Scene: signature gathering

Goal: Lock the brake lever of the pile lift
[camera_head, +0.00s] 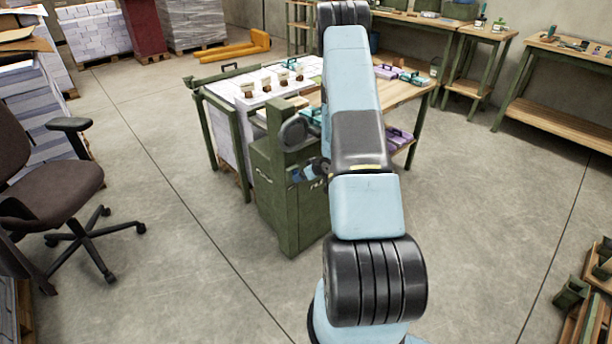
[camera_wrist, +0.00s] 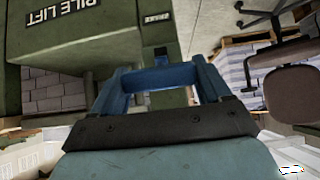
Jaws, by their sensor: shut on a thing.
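The pile lift (camera_head: 283,205) is a green cabinet in the middle of the head view. In the wrist view its green face (camera_wrist: 100,45) carries upside-down PILE LIFT lettering and a small BRAKE label. The brake lever (camera_wrist: 160,53) shows only as a small dark piece below that label, mostly hidden by my fingers. My gripper (camera_wrist: 155,77) has blue fingers shut on the lever, close against the lift. In the head view my gripper (camera_head: 308,173) is small and partly hidden by my arm. The lever's exact angle cannot be told.
A paper-topped table (camera_head: 225,85) with stamps adjoins the lift. An office chair (camera_head: 50,185) stands at the left, with paper stacks behind it. Workbenches (camera_head: 555,65) line the back right. The concrete floor (camera_head: 480,200) right of my arm is clear.

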